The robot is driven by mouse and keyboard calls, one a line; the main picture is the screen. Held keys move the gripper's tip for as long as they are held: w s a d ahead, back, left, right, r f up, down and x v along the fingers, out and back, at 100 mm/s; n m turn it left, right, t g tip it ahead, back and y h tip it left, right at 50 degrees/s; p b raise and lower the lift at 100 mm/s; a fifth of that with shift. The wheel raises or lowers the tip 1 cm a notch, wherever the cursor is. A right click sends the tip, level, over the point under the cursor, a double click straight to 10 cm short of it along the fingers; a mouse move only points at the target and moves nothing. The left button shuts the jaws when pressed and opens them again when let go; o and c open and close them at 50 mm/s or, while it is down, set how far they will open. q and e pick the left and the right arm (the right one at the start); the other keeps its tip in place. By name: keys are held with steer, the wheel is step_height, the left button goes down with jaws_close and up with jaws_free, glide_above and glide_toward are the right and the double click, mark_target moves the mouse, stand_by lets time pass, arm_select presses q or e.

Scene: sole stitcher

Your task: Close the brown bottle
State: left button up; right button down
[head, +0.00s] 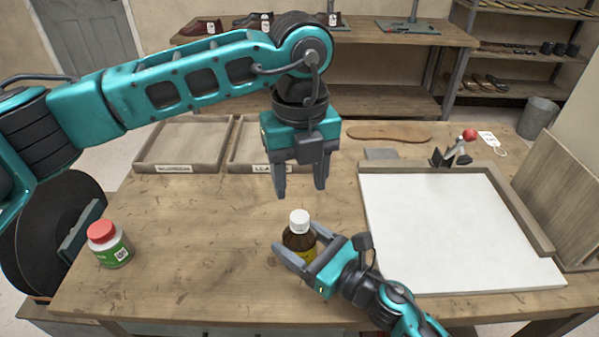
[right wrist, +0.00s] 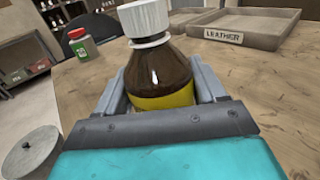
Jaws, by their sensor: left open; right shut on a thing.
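The brown bottle (head: 299,241) stands upright on the wooden table, with a yellow label and a white cap (head: 299,217) on its neck. The bottle (right wrist: 160,72) also shows large in the right wrist view, where its white cap (right wrist: 145,18) sits above a white ring. A thin gap shows between cap and ring; I cannot tell how tight the cap is. My right gripper (head: 297,258) is shut around the bottle's body from the front right. My left gripper (head: 302,194) is open and empty, pointing down above and slightly behind the cap, not touching it.
Two shallow trays (head: 182,170) lie behind my left gripper. A framed white board (head: 450,230) fills the right side.

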mark_target(299, 216)
arm_select(q)
steer(key=n, duration=0.5)
steer(key=shift+r+n, duration=0.15)
steer(key=shift+n, duration=0.15)
steer(key=shift+f, duration=4.05)
steer(key=shift+c, duration=0.2)
